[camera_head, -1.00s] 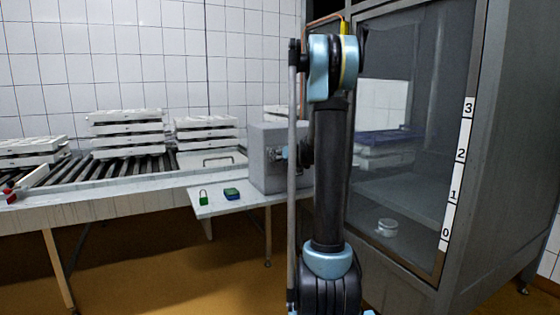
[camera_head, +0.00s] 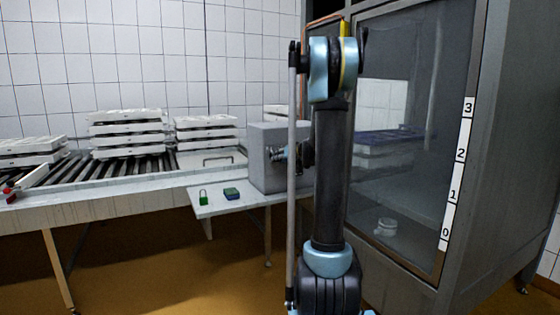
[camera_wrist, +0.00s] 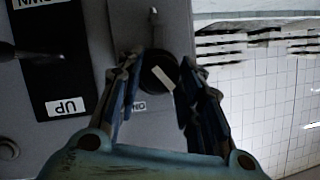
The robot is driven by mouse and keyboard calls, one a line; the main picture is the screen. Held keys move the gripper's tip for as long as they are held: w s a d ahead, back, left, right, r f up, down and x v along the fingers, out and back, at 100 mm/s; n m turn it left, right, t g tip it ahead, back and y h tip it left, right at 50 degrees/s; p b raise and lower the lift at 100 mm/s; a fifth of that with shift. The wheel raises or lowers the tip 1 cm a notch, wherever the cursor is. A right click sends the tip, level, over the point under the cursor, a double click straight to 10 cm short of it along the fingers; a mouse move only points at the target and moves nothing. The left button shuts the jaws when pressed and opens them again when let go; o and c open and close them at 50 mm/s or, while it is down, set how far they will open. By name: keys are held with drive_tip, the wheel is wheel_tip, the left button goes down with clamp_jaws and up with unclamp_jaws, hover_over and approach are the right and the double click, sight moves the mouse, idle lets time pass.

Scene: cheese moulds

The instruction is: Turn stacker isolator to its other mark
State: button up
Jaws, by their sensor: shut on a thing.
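The stacker isolator is a dark round knob (camera_wrist: 158,70) with a white pointer bar, on the face of a grey box in the wrist view. The bar lies tilted. My gripper (camera_wrist: 160,66) is shut on the knob, one finger on each side. A small white label (camera_wrist: 135,106), partly hidden by a finger, sits beside the knob, and a small pale mark (camera_wrist: 153,11) shows near the top edge. In the head view the grey box (camera_head: 263,175) stands on the side table, my gripper (camera_head: 280,153) is against its face, and the knob is hidden.
A black plate (camera_wrist: 60,85) with upside-down UP and DOWN labels and a dark lever (camera_wrist: 30,54) is beside the knob. A green padlock (camera_head: 203,197) and a small green-blue block (camera_head: 231,194) lie on the side table. White mould stacks (camera_head: 126,132) stand on the roller conveyor.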

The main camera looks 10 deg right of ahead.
drive_tip(key=shift+d+f+m+t+y, duration=0.15)
drive_tip(key=shift+m+t+y, duration=0.25)
drive_tip(key=shift+m+y, duration=1.15)
drive_tip(key=shift+d+f+m+t+y, duration=0.1)
drive_tip(key=shift+f+m+t+y, duration=0.25)
drive_tip(key=shift+m, duration=2.35)
drive_tip(key=shift+d+f+m+t+y, duration=0.1)
drive_tip(key=shift+m+t+y, duration=0.35)
drive_tip(key=shift+m+y, duration=1.15)
drive_tip(key=shift+m+h, duration=0.5)
drive_tip(key=shift+m, duration=0.25)
drive_tip(key=o, duration=1.1)
drive_tip(key=shift+w, duration=0.1)
drive_tip(key=shift+c, duration=0.2)
drive_tip(key=v, duration=1.2)
drive_tip(key=shift+a, duration=0.15)
